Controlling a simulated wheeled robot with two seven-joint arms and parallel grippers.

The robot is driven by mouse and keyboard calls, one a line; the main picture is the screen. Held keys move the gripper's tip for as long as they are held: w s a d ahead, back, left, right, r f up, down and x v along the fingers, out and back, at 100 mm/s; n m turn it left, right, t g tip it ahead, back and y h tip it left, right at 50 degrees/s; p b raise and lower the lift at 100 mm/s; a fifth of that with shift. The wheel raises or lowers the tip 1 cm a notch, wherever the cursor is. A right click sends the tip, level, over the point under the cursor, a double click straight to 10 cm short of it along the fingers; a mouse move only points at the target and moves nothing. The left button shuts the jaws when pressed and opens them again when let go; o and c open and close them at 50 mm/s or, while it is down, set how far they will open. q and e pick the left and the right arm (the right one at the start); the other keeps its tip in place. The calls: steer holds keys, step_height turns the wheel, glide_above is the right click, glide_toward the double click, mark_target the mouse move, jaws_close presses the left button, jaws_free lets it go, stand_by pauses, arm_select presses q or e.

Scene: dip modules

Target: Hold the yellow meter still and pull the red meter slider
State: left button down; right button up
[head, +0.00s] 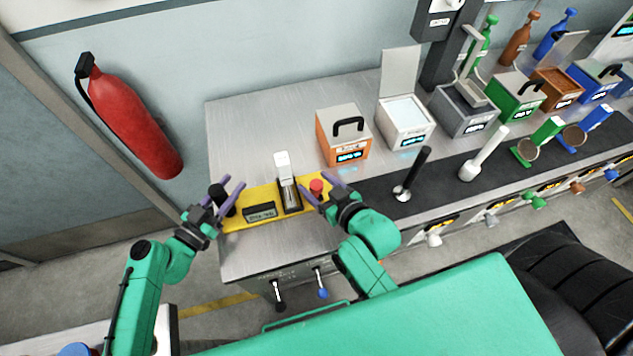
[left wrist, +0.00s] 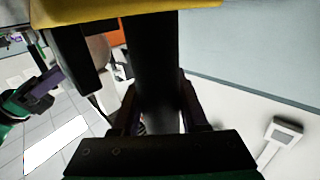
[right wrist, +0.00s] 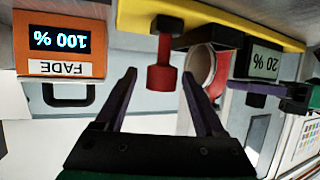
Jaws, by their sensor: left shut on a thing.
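The yellow meter (head: 240,222) lies on the left end of the steel bench. It has a small display (head: 260,212), a black handle (head: 218,192) at its left end and a red slider knob (head: 316,184) at its right. My left gripper (head: 232,184) is shut on the black handle, which fills the gap between its fingers in the left wrist view (left wrist: 157,70). My right gripper (head: 318,187) is open, with the red knob (right wrist: 161,75) between its fingertips in the right wrist view. The display (right wrist: 264,62) reads 20 % there.
A white-topped metal device (head: 284,168) stands at the meter's middle. An orange FADE box (head: 342,135) showing 100 % stands behind the right gripper, with a white open-lidded box (head: 404,120) beyond. A fire extinguisher (head: 130,118) hangs at left.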

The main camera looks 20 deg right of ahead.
steer(key=shift+s, duration=0.1)
steer(key=v, duration=1.1)
steer(key=shift+s+r, duration=0.25)
steer(key=shift+s, duration=0.1)
steer(key=shift+d, duration=0.1)
arm_select(q)
steer(key=shift+c, duration=1.7)
jaws_free()
